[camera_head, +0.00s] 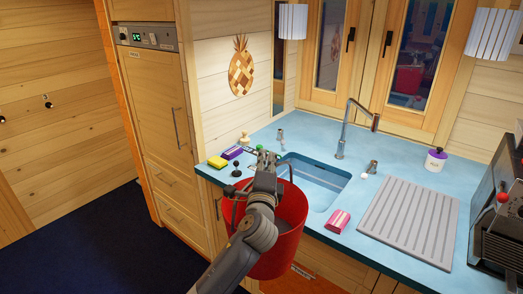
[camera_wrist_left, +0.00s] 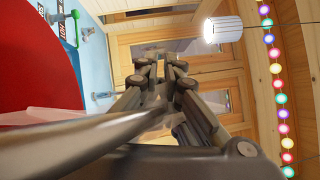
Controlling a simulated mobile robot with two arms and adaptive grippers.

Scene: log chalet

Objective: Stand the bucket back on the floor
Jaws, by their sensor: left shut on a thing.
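The red bucket (camera_head: 296,214) hangs upright in the air in front of the counter edge by the sink, in the head view. My left gripper (camera_head: 267,158) is above the bucket's rim and shut on its thin grey handle. My forearm hides part of the bucket's front and inside. In the left wrist view the bucket (camera_wrist_left: 35,70) fills the upper left as a large red shape, beside my left gripper's fingers (camera_wrist_left: 160,75). My right gripper is out of view. The dark blue floor (camera_head: 90,235) shows at the lower left.
The blue counter (camera_head: 400,172) holds a sink (camera_head: 318,178), a tap (camera_head: 343,135), a grey ribbed drainer (camera_head: 410,220), a pink packet (camera_head: 338,221) and a yellow sponge (camera_head: 217,162). A black machine (camera_head: 497,235) stands at the right. The floor left of the cabinets is clear.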

